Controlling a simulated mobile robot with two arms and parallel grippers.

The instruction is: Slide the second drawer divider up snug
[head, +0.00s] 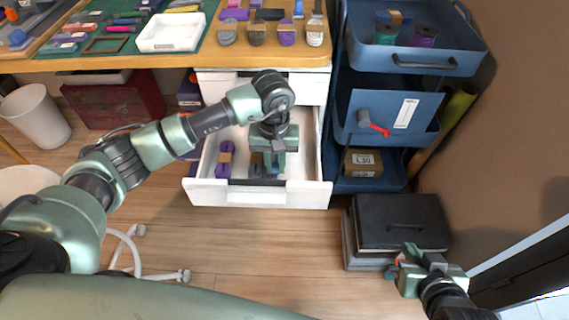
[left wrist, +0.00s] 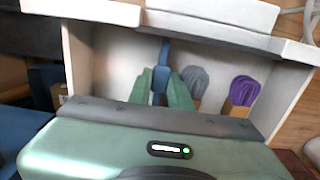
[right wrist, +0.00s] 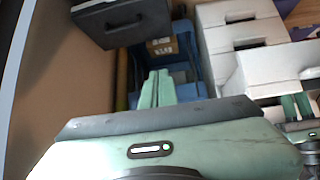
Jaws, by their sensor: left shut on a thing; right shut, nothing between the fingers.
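The open white drawer (head: 262,197) holds a purple cord bundle (head: 224,160) on its left and a grey cord bundle (left wrist: 196,82) beside it. My left gripper (head: 275,158) reaches down into the drawer. The grey bundle lies right next to those fingers. I cannot tell whether the divider touches it. My right gripper (right wrist: 157,78) is shut and empty, away from the drawer; in the head view it is beside the black case.
A black case (head: 400,222) stands on the floor at right. A blue trolley (head: 390,130) with a red-handled tool stands beside the drawer unit. The wooden table (head: 180,62) carries cords and a white tray (head: 170,32).

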